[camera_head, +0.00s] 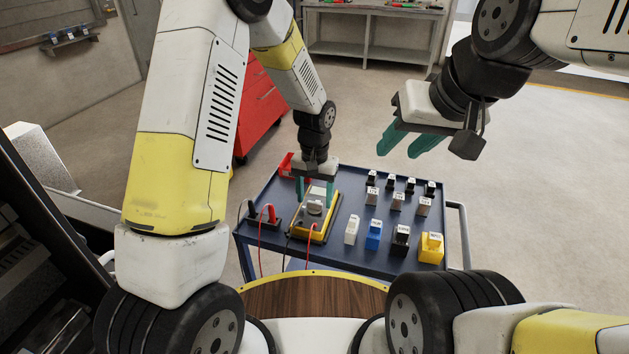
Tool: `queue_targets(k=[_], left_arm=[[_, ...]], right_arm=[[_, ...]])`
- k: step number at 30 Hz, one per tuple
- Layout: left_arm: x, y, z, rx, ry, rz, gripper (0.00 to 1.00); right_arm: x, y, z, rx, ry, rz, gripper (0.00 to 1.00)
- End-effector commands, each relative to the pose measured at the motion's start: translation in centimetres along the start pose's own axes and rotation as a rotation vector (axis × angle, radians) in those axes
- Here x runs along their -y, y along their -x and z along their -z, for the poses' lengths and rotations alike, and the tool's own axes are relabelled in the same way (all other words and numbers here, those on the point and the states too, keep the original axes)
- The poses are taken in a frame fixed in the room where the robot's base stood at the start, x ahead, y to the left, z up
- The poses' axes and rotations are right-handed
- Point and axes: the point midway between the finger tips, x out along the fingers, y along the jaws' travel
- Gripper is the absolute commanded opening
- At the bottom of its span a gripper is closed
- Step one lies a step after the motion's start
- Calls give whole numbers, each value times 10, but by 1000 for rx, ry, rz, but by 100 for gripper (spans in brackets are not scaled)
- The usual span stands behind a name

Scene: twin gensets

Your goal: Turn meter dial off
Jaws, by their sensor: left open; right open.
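The yellow meter (308,236) lies on the left part of the blue cart top, with a pale dial (315,207) on its face. My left gripper (315,192) points down over the meter, with its teal fingers apart on either side of the dial area. I cannot tell whether the fingers touch the dial. The dial's pointer setting is too small to read. My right gripper (408,144) is open and empty, held in the air above and behind the right side of the cart.
The blue cart (345,259) also carries several small labelled blocks, among them a blue block (374,234) and a yellow block (431,248). Red and black leads (262,218) stand left of the meter. A red cabinet (262,105) and a workbench (372,55) stand behind. Floor at right is clear.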

Motion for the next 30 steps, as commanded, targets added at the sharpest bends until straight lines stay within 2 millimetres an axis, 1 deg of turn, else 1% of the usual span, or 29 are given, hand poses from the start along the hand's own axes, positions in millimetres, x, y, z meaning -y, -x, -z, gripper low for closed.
queue_targets(k=[3,9,12,15,25,26,28,29,30], left_arm=[[0,21,1,-6,0,-1,62],[0,54,1,-4,-1,-1,62],[0,63,1,-3,-1,0,62],[0,68,0,-2,-1,-1,62],[1,71,0,-4,1,-1,62],[2,74,-1,-9,4,-3,62],[7,86,-4,-27,14,-9,62],[11,95,-7,-39,20,-13,62],[16,108,-12,-58,29,-19,62]], right_arm=[[0,0,0,0,0,0,40],[0,0,0,0,0,0,40],[0,0,0,0,0,0,40],[0,0,0,0,0,0,40],[0,0,0,0,0,0,40],[0,0,0,0,0,0,40],[0,0,0,0,0,0,40],[0,0,0,0,0,0,40],[0,0,0,0,0,0,40]])
